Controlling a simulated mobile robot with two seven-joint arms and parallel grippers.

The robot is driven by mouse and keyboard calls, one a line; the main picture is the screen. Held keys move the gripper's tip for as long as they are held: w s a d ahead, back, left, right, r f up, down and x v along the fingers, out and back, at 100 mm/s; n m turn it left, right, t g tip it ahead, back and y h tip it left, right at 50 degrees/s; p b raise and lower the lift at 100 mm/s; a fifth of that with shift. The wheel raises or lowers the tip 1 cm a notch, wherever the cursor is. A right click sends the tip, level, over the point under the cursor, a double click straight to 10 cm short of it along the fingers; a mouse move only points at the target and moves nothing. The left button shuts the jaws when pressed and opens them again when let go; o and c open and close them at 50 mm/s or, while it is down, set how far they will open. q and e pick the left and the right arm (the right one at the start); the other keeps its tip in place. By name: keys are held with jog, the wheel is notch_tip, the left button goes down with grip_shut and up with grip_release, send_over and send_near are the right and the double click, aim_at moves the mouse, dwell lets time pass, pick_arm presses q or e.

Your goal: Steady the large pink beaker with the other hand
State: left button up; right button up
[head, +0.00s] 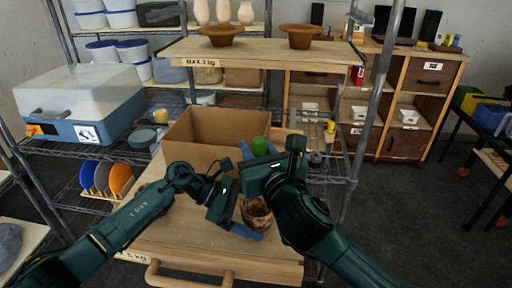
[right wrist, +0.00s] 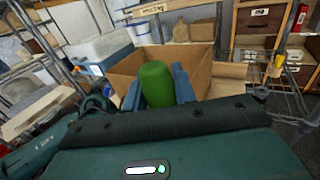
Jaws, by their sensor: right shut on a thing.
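No clearly pink beaker shows in either view. A brown, mottled cup-like vessel (head: 257,213) stands on the wooden cart top in the head view, partly hidden by my right arm. My left gripper (head: 243,218) is beside it on its left, with a blue finger low in front of it. Whether its fingers touch the vessel or are open cannot be told. My right gripper (head: 259,150) is above and behind the vessel, shut on a green rounded cylinder (head: 259,146). The right wrist view shows this green cylinder (right wrist: 157,85) upright between the two blue fingers.
An open cardboard box (head: 190,135) stands just behind the grippers. A shelf board (head: 265,50) with two brown bowls hangs above it. Coloured discs (head: 107,178) stand in a rack at the left. The cart's front edge (head: 210,262) is clear.

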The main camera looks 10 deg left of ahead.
pick_arm(q)
jog(key=c, duration=1)
jog(key=shift+c, duration=0.2)
jog(key=shift+c, duration=0.7)
